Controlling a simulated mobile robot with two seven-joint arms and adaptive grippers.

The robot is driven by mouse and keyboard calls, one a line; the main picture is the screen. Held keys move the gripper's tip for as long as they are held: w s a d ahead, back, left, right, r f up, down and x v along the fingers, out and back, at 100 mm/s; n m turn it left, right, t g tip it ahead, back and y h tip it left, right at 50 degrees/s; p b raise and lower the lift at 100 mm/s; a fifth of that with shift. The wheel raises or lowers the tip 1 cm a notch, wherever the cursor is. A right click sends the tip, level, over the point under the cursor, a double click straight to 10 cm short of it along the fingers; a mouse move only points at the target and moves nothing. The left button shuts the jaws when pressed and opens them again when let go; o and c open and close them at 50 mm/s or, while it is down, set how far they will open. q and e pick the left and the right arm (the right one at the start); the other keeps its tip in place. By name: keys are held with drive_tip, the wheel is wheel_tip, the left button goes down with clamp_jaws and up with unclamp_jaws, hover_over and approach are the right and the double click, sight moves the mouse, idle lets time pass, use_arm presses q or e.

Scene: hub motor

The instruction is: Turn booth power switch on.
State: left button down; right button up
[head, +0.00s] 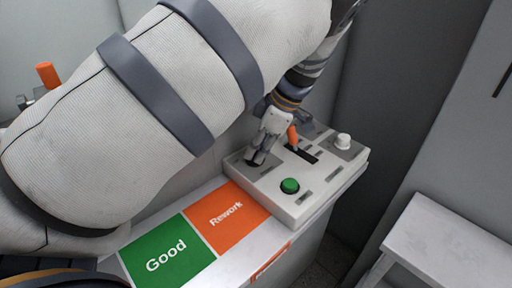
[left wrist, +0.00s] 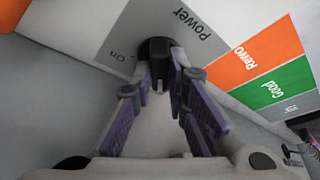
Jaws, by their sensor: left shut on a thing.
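The booth power switch is a black knob or lever (left wrist: 155,48) on a grey plate marked "Power" and "On" in the left wrist view. The plate (head: 265,170) is at the near left corner of a white control box (head: 318,190) in the head view. My left gripper (head: 258,158) reaches down onto this corner. In the left wrist view its fingers (left wrist: 164,85) are closed on the black switch. The fingers hide much of the switch in the head view, and I cannot tell its exact setting. My right gripper is not in view.
The box also carries a green button (head: 290,186), an orange lever (head: 293,134) close beside my gripper, and a white knob (head: 343,140). Green "Good" (head: 168,255) and orange "Rework" (head: 232,215) areas lie in front. A white bench (head: 450,240) stands at right.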

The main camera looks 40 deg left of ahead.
use_arm(q)
drive_tip(key=m+t+p, duration=0.1)
drive_tip(key=m, duration=0.2)
drive_tip(key=shift+s+r+y, duration=0.1)
drive_tip(key=shift+s+y, duration=0.05)
drive_tip(key=shift+y, duration=0.15)
drive_tip(key=m+t, duration=0.1)
drive_tip(key=m, duration=0.2)
drive_tip(key=shift+s+p, duration=0.1)
drive_tip(key=shift+p, duration=0.2)
drive_tip(key=m, duration=0.2)
drive_tip(key=m+t, duration=0.2)
drive_tip(key=m, duration=0.1)
drive_tip(key=shift+s+f+m, duration=0.15)
drive_tip(key=shift+f+m, duration=0.1)
drive_tip(key=shift+m, duration=0.05)
drive_tip(key=m, duration=0.2)
drive_tip(key=m+t+h, duration=0.1)
drive_tip(key=m, duration=0.1)
drive_tip(key=shift+s+m+t, duration=0.1)
drive_tip(key=shift+m+t, duration=0.2)
drive_tip(key=shift+m, duration=0.1)
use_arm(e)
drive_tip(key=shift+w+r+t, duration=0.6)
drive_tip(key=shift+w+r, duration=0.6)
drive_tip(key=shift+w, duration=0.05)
use_arm(q)
drive_tip(key=shift+m, duration=0.3)
